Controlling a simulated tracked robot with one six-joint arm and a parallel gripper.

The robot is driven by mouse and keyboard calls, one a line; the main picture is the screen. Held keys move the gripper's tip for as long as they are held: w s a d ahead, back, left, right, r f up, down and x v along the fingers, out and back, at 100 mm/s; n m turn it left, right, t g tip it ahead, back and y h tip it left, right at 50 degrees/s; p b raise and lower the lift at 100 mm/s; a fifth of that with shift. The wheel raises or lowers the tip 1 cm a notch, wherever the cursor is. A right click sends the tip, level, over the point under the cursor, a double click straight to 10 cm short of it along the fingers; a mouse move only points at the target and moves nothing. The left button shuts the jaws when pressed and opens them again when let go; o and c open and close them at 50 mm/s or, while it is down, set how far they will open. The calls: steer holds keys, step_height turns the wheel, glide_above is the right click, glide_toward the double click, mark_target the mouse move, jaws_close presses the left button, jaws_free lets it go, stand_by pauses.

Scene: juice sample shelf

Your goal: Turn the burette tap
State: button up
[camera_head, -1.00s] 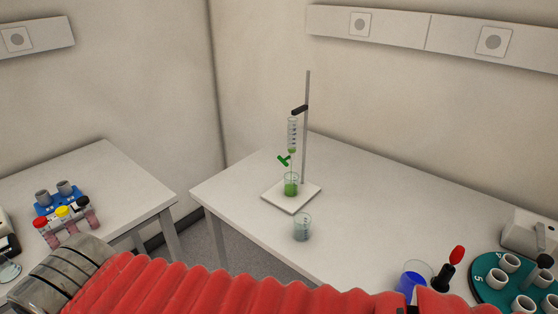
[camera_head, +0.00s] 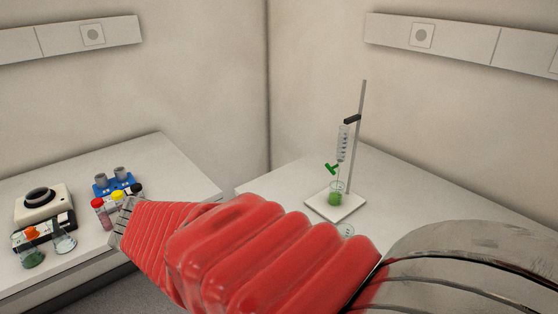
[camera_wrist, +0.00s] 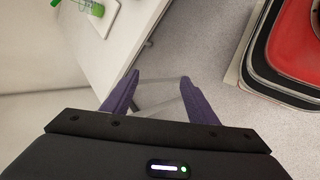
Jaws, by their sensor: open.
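The burette (camera_head: 343,143) hangs upright from a clamp on a thin metal stand rod (camera_head: 357,130) on the right-hand table. Its green tap (camera_head: 332,169) is at the lower end, just above a beaker with green liquid (camera_head: 336,193). The beaker stands on the white stand base (camera_head: 348,210). In the wrist view the green beaker (camera_wrist: 62,12) shows at the top left edge. My gripper (camera_wrist: 160,80) is open with nothing between its purple fingers. It points over the floor beside the table edge, apart from the burette. My gripper does not show in the head view.
My red arm covers the front of the head view and hides part of the right table (camera_head: 265,183). The left table (camera_head: 150,150) holds a blue rack (camera_head: 118,184), capped tubes (camera_head: 102,215), a white device (camera_head: 42,203) and flasks (camera_head: 64,240).

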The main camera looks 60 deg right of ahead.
steer(key=s+d+r+n+g+h, duration=0.1)
steer(key=s+d+n+g+h, duration=0.15)
steer(key=d, duration=0.55)
steer(key=s+d+r+n+g+h, duration=0.1)
steer(key=s+d+g+h, duration=0.15)
steer(key=d, duration=0.65)
steer(key=n+h, duration=0.4)
glide_toward(330, 169)
steer(key=v, duration=0.3)
steer(key=shift+w+f+m, duration=0.15)
steer(key=shift+w+m, duration=0.1)
steer(key=x, duration=1.3)
steer(key=shift+s+d, duration=0.3)
steer(key=shift+s, duration=0.05)
steer(key=shift+c, duration=0.3)
steer(key=c, duration=1)
